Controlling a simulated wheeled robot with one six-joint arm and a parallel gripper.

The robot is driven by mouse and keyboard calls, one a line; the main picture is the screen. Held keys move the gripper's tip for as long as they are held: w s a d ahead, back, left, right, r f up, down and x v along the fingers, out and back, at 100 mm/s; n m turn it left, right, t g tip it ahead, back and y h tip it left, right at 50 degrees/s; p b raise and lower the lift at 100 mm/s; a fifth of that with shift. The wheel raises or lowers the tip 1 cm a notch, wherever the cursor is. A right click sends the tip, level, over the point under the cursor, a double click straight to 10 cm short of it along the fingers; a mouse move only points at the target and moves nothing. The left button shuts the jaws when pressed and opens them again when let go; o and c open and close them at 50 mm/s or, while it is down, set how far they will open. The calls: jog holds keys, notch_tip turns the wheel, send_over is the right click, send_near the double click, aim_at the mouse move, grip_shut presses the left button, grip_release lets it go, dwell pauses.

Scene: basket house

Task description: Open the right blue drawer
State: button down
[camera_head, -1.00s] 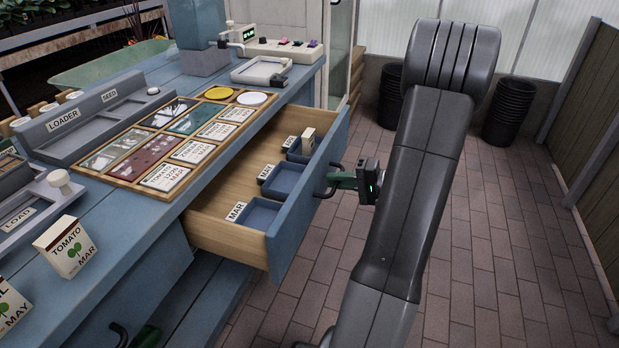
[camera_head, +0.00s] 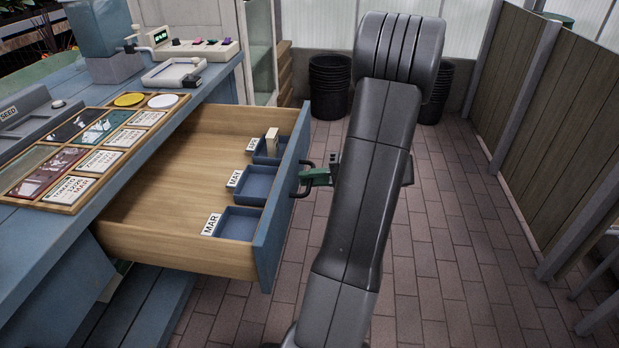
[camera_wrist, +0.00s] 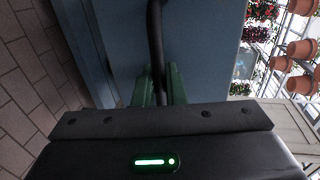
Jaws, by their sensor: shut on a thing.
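The right blue drawer (camera_head: 268,222) stands pulled far out of the blue bench in the head view. Its wooden inside shows, with blue trays (camera_head: 238,224) labelled MAR and MAY along the front, and a small packet standing in the far tray. My gripper (camera_head: 308,177) is shut on the dark bar handle (camera_head: 299,180) on the drawer's front. In the wrist view the handle (camera_wrist: 155,45) runs between the green fingers (camera_wrist: 161,85), with the blue drawer front (camera_wrist: 200,45) behind it. My arm hides part of the gripper in the head view.
The bench top (camera_head: 50,230) holds a wooden card tray (camera_head: 140,132) and a device with buttons (camera_head: 200,50). Dark pots (camera_head: 330,88) stand by the back wall. A wooden fence (camera_head: 560,110) is at the right. Brick floor (camera_head: 450,230) is clear between.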

jog(key=c, duration=1.6)
grip_release()
jog(key=shift+c, duration=0.2)
jog(key=p+v, duration=0.3)
jog(key=v, duration=1)
jog(key=shift+d, duration=0.4)
jog(key=shift+s+a, duration=0.1)
jog(key=b+x, duration=0.3)
jog(key=x, duration=1.1)
jog(key=shift+r, duration=0.1)
